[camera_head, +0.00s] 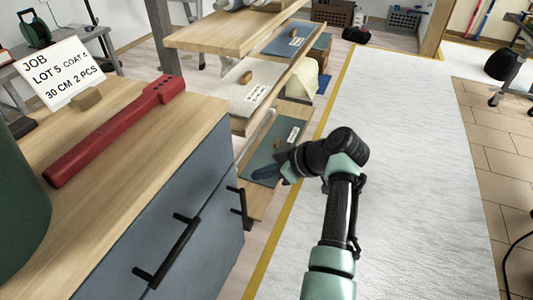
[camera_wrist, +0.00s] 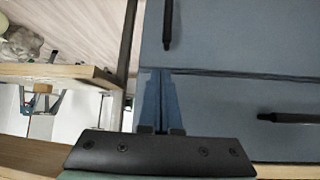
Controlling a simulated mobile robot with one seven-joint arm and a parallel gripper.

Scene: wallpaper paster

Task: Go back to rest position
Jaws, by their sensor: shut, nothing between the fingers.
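My gripper (camera_head: 262,173) is at the end of my arm in the head view, beside the blue-grey cabinet (camera_head: 180,215) and in front of the lower shelves. In the wrist view my gripper (camera_wrist: 160,130) shows its two blue fingers together, with nothing between them. The cabinet front (camera_wrist: 225,105) with black handles fills the right of the wrist view. I cannot tell the exact gap between the fingertips and the cabinet.
A wooden shelf unit (camera_head: 215,35) with sample boards stands behind the cabinet. A red tool (camera_head: 115,130), a job card (camera_head: 66,72) and a dark green container (camera_head: 18,215) are on the cabinet top. The pale floor strip (camera_head: 410,150) to the right is clear.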

